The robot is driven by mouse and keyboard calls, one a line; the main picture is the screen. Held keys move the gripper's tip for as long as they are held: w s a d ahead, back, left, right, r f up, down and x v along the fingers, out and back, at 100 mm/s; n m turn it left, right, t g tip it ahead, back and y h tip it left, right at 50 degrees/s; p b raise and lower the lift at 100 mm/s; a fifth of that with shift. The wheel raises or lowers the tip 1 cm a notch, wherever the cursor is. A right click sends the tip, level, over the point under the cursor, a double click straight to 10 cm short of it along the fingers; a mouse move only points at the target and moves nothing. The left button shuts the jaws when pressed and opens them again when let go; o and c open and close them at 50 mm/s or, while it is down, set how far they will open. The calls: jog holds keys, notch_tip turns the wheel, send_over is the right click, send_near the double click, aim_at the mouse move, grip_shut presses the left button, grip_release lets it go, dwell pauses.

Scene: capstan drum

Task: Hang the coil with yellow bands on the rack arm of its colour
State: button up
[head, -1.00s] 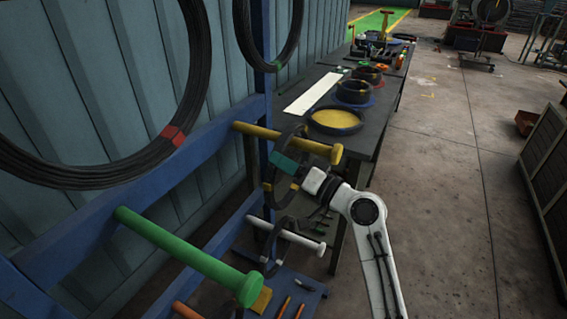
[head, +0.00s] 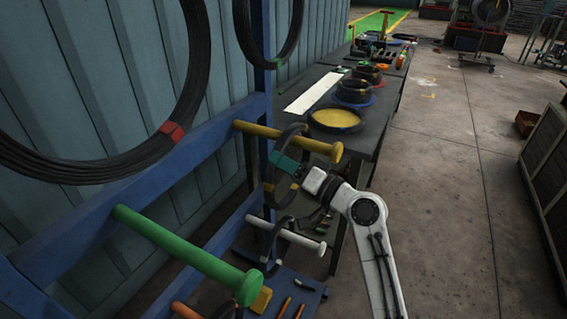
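The coil with yellow bands (head: 269,201) is a dark ring standing upright at the yellow rack arm (head: 270,134). Its top edge shows just above that arm and the rest is below it, so the arm seems to pass through the ring. One yellow band shows low on its left side. My gripper (head: 284,163), a teal piece at the end of my white wrist, is at the coil's upper part, just under the yellow arm. Its fingertips are too small and covered to tell whether they still grip the coil.
A green arm (head: 190,255) juts out in front and a white arm (head: 290,236) sits below, with a dark coil around it. Coils with a red band (head: 172,130) and a green band (head: 279,62) hang above. A workbench (head: 372,140) stands behind; open floor lies right.

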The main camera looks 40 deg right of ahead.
jog(key=o, duration=0.4)
jog(key=shift+o, duration=0.2)
jog(key=b+v, duration=0.2)
jog(key=v, duration=0.8)
jog(key=shift+s+f, duration=0.15)
jog(key=shift+s, duration=0.25)
jog(key=shift+s+d, duration=0.1)
jog(key=shift+d, duration=0.05)
jog(key=d+r+b+v, duration=0.1)
jog(key=b+v, duration=0.1)
jog(key=v, duration=0.5)
